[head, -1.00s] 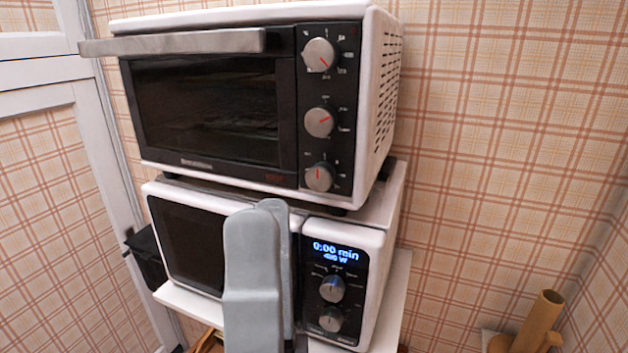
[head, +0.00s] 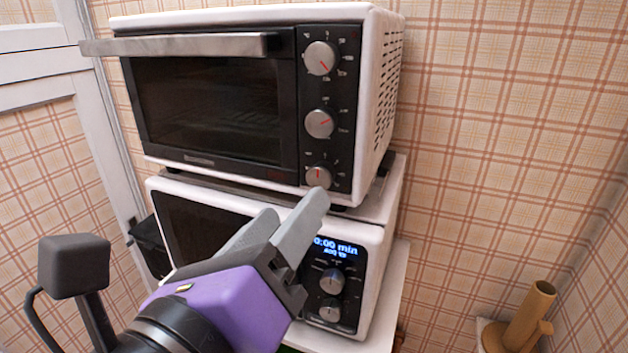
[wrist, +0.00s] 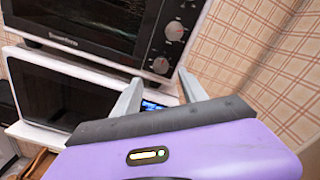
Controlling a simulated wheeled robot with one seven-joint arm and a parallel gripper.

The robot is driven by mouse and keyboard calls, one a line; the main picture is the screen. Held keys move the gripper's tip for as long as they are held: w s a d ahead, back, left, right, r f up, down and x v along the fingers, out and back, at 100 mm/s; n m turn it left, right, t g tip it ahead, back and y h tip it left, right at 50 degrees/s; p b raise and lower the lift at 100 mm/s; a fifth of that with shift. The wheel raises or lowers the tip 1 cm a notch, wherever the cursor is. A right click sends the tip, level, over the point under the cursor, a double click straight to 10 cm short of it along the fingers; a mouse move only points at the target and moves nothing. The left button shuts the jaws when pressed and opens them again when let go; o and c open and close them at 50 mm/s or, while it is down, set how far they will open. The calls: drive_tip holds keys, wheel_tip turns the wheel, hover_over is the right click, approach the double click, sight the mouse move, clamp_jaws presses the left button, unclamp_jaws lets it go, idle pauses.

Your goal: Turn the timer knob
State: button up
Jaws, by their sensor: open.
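The toaster oven's black panel carries three round silver knobs with red marks: the top knob (head: 320,58), the middle knob (head: 319,124) and the bottom knob (head: 318,177). The microwave below has an upper knob (head: 332,281) and a lower knob (head: 330,310). Which one is the timer cannot be read. My gripper (head: 293,205) is open and empty, in front of the microwave's top right. Its right fingertip appears just below the bottom oven knob. In the wrist view, that bottom knob (wrist: 160,65) shows just beyond the gap between the fingertips (wrist: 159,79); contact cannot be judged.
The white toaster oven (head: 240,14) stands on the white microwave (head: 372,240), whose display (head: 336,247) is lit. A metal door handle (head: 180,45) juts forward at the oven's top. A tan cylinder (head: 530,315) stands at lower right. Space right of the appliances is open.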

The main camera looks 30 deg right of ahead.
sight(318, 181)
drive_tip(key=p+x, duration=0.2)
drive_tip(key=x, duration=0.5)
drive_tip(key=shift+w+d, duration=0.15)
drive_tip(key=shift+d, duration=0.1)
clamp_jaws()
